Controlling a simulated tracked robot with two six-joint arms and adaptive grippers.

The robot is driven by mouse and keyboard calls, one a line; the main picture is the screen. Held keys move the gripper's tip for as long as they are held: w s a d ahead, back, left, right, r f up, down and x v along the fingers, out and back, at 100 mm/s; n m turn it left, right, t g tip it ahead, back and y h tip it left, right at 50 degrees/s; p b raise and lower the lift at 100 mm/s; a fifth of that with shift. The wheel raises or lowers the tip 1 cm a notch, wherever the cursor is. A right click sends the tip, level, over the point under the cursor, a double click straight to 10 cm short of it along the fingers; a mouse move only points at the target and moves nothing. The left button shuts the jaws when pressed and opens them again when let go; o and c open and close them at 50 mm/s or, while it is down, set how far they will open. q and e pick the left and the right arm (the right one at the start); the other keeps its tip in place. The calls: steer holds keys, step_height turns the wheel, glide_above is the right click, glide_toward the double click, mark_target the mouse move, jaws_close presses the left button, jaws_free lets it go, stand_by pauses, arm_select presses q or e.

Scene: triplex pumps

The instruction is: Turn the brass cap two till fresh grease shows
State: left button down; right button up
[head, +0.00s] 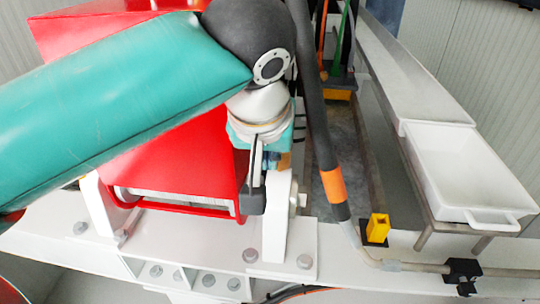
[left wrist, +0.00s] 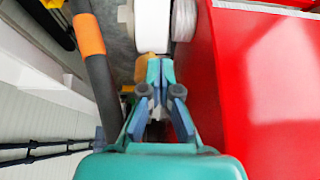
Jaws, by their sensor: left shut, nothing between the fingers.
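No number and no grease can be made out. My left gripper (head: 269,159) reaches down beside the red housing; a grey bracket hides part of it in the head view. In the left wrist view my left gripper (left wrist: 160,66) is shut and empty, its tips close to the brass piece; I cannot tell whether they touch. My right gripper is out of view.
The red housing (head: 180,165) stands close to the left of the gripper. A dark hose with an orange band (head: 333,186) runs on the right. A yellow block (head: 378,226) and a white tray (head: 465,165) lie further right. A white post (head: 279,222) stands in front.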

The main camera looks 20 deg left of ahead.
arm_select(q)
steer(key=shift+s, duration=0.25)
steer(key=shift+r, duration=0.1)
step_height(320, 180, up, 6)
steer(key=p, duration=0.5)
stand_by(0.4)
steer(key=d+f+b, duration=0.1)
steer(key=f+b, duration=0.3)
steer(key=b, duration=0.1)
steer(key=w+d+f+b, duration=0.1)
steer(key=f+b, duration=0.1)
steer(key=b, duration=0.1)
steer(key=shift+d+f, duration=0.15)
steer(key=shift+d, duration=0.2)
steer(key=shift+w+a, duration=0.15)
stand_by(0.7)
